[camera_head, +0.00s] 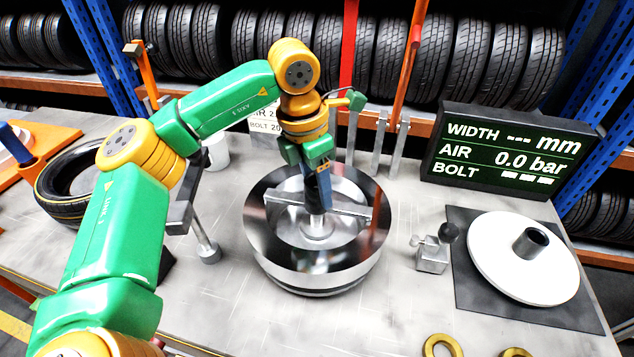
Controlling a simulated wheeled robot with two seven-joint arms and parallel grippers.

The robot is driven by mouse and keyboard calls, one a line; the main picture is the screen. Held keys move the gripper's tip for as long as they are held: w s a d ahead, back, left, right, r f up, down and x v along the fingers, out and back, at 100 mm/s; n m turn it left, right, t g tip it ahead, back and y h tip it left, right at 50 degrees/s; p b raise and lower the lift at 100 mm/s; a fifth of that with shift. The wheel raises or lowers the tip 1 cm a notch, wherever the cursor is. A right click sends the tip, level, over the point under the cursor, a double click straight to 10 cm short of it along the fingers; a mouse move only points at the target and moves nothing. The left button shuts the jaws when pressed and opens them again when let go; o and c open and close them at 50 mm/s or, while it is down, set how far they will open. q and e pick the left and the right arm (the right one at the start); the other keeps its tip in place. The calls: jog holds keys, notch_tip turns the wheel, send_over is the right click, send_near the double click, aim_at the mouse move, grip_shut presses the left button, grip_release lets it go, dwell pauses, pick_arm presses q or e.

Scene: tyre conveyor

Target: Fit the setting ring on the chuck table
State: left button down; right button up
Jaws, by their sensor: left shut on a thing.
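The setting ring (272,250) is a wide, mirror-bright metal band with a flat grey crossbar (345,208) over its opening. It is in the middle of the head view, over the chuck table, whose darker lower rim (318,293) shows below it. I cannot tell whether the ring rests fully on the table. The gripper and crossbar partly hide the hub inside. My right gripper is not in view.
A white disc with a dark hub (524,260) lies on a black mat at right, beside a small metal block (432,256). A display (505,150) stands behind. Brass rings (442,346) lie at the front edge. A tyre (62,185) lies at left.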

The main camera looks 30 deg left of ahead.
pick_arm(q)
jog(key=shift+f+b, duration=1.5)
jog(key=shift+f, duration=0.25)
jog(key=shift+c, duration=0.8)
grip_release()
jog(key=shift+s, duration=0.1)
jog(key=r, duration=0.4)
jog(key=s+r, duration=0.1)
jog(key=r, duration=0.2)
jog(key=shift+a, duration=0.2)
